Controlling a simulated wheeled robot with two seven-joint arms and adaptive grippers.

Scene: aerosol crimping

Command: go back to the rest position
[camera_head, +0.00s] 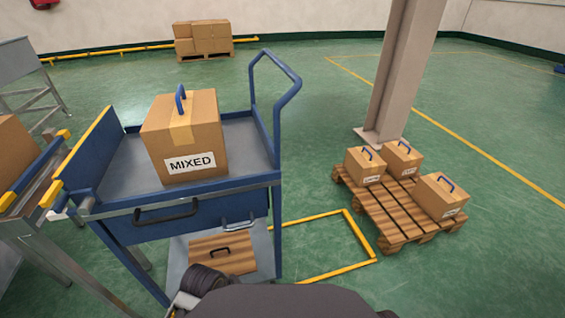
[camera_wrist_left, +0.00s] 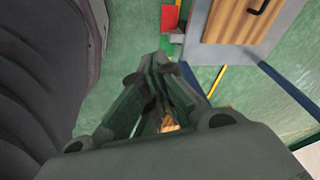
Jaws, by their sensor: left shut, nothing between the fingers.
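My left gripper (camera_wrist_left: 166,66) shows in the left wrist view, pointing down toward the green floor. Its fingers come together at the tips and hold nothing. Dark grey parts of my own body fill the left side of that view. In the head view, dark parts of my own body show at the bottom edge, and I cannot make out the left fingers there. My right gripper is in neither view.
A blue cart (camera_head: 240,140) stands close in front, carrying a box marked MIXED (camera_head: 187,140). A wooden panel with a handle (camera_head: 222,253) lies on its lower shelf. A pallet (camera_head: 395,222) with three boxes stands right, near a post (camera_head: 402,75).

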